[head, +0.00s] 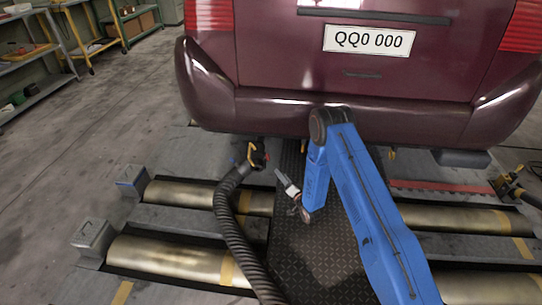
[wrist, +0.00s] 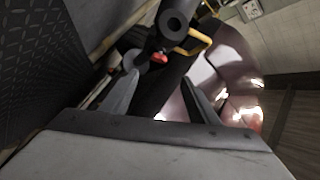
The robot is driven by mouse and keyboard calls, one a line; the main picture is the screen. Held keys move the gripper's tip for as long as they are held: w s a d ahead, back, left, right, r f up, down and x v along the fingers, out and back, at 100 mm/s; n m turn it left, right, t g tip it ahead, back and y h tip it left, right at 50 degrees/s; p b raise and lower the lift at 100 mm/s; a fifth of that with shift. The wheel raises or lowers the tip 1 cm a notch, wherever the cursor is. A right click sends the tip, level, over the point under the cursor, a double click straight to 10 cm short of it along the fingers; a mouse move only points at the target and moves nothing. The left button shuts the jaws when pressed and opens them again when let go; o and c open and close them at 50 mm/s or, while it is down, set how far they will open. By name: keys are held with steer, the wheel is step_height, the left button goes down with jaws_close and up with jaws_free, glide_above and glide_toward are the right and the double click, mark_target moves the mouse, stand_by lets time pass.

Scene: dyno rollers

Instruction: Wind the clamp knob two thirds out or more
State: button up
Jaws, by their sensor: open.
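A small red knob (wrist: 159,57), which looks like the clamp knob, shows in the wrist view on the dark clamp fitting beside a black tube end (wrist: 173,22). A yellow handle (wrist: 190,42) curves to its right. In the head view the black nozzle (head: 259,153) with its yellow handle (head: 251,154) is below the car's bumper; I cannot make out the knob there. My gripper (wrist: 160,77) is open and empty. Its fingertips point toward the knob, apart from it as far as I can tell. In the head view my gripper (head: 280,175) is just below and right of the nozzle.
A ribbed black hose (head: 230,215) runs down from the nozzle. The maroon car (head: 280,65) overhangs the fitting. Metal rollers (head: 170,258) lie on both sides of a dark tread plate (head: 315,260). Another fitting (head: 508,184) is at far right. Shelves stand at upper left.

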mark_target(269, 158)
steer(key=x, duration=1.7)
steer(key=shift+w, duration=0.1)
steer(key=shift+c, duration=0.3)
steer(key=c, duration=1)
